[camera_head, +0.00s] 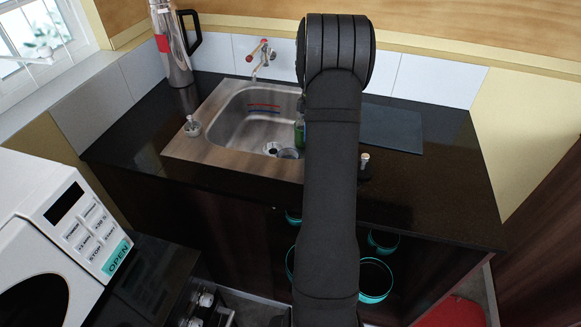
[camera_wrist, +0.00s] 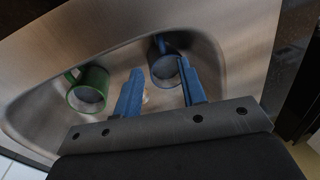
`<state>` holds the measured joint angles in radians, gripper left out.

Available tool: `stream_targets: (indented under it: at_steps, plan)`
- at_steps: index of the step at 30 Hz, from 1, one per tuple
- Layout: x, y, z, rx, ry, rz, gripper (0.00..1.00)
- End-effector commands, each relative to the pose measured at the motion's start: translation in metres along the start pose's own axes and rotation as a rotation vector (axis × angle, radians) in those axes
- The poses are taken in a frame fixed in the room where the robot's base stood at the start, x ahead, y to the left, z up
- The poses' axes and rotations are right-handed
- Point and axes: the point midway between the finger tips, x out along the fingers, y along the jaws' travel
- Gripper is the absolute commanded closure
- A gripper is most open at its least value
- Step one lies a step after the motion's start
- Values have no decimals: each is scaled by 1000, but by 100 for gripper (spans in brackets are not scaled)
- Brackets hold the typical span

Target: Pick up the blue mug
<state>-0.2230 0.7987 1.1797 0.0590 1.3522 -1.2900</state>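The blue mug (camera_wrist: 164,70) is in the metal sink in the wrist view. It looks grey-blue, with its handle at the top of the picture. My gripper (camera_wrist: 160,67) has two blue fingers spread apart with nothing held between them. The mug shows in the gap between the fingertips, and the right finger overlaps its right edge. Whether a finger touches it, I cannot tell. In the head view a small bluish round shape (camera_head: 288,154) in the sink's front right may be this mug. There, my arm hides the gripper and part of the sink.
A green mug (camera_wrist: 89,91) stands left of the fingers in the sink. The sink (camera_head: 232,110) has a tap (camera_head: 262,57) behind it. A steel flask (camera_head: 171,45) stands back left, a dark board (camera_head: 391,130) lies right, and a white microwave (camera_head: 75,215) is front left.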

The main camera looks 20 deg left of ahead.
Motion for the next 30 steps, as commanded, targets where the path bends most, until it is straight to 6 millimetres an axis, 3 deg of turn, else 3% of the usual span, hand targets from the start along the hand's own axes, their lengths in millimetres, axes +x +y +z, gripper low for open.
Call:
stream_targets:
  at_steps: [4, 14, 21, 30]
  plan:
    - [30, -1, 0, 0, -1, -4, 62]
    - [58, 0, 0, 0, -1, -2, 62]
    - [93, 0, -1, -1, 0, -1, 62]
    - [100, 0, -1, -1, 1, 1, 62]
